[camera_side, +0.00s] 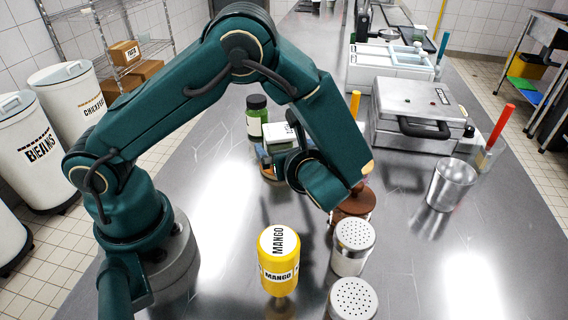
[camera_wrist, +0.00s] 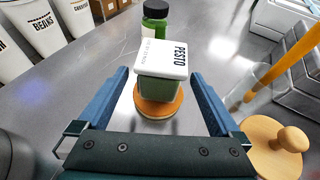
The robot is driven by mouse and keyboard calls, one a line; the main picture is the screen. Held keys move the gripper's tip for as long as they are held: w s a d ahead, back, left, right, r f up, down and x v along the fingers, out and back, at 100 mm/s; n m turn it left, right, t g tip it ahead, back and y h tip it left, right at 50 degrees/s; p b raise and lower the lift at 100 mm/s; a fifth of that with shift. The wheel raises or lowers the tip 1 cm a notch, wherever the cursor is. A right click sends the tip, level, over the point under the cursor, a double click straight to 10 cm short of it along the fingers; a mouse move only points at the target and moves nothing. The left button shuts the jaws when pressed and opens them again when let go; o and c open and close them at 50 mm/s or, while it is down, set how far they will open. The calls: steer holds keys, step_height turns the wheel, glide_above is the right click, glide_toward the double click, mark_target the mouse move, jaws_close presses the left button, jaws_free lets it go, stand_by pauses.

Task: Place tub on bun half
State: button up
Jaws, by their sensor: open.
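A green tub (camera_wrist: 158,88) with a white lid marked PESTO appears to sit upright on the round orange-brown bun half (camera_wrist: 156,111) in the wrist view. The bun's edge shows below the tub's near side. My gripper (camera_wrist: 160,76) is open, with a blue finger on each side of the tub and visible gaps between. In the side view the tub's white lid (camera_side: 277,132) shows behind my wrist, beside my gripper (camera_side: 275,164). The bun half is mostly hidden there.
A green bottle with a black cap (camera_side: 257,118) stands close behind the tub. A yellow MANGO jar (camera_side: 280,260), shakers (camera_side: 353,247), a metal cup (camera_side: 452,184) and a grill press (camera_side: 420,112) stand on the steel counter. A wooden knobbed lid (camera_wrist: 272,145) is right of my gripper.

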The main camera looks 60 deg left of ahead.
steer(key=v, duration=1.1)
steer(key=s+a+r+n+h, duration=0.1)
steer(key=s+r+n+h, duration=0.1)
steer(key=n, duration=0.5)
steer(key=s+r+n+t+h, duration=0.1)
steer(key=s+r+n+h, duration=0.1)
steer(key=s+n+h, duration=0.2)
steer(key=s+a+r+n+h, duration=0.1)
steer(key=s+r+n+h, duration=0.1)
steer(key=n+h, duration=0.5)
steer(key=s+n, duration=0.1)
steer(key=n, duration=0.2)
steer(key=shift+s+a+n, duration=0.3)
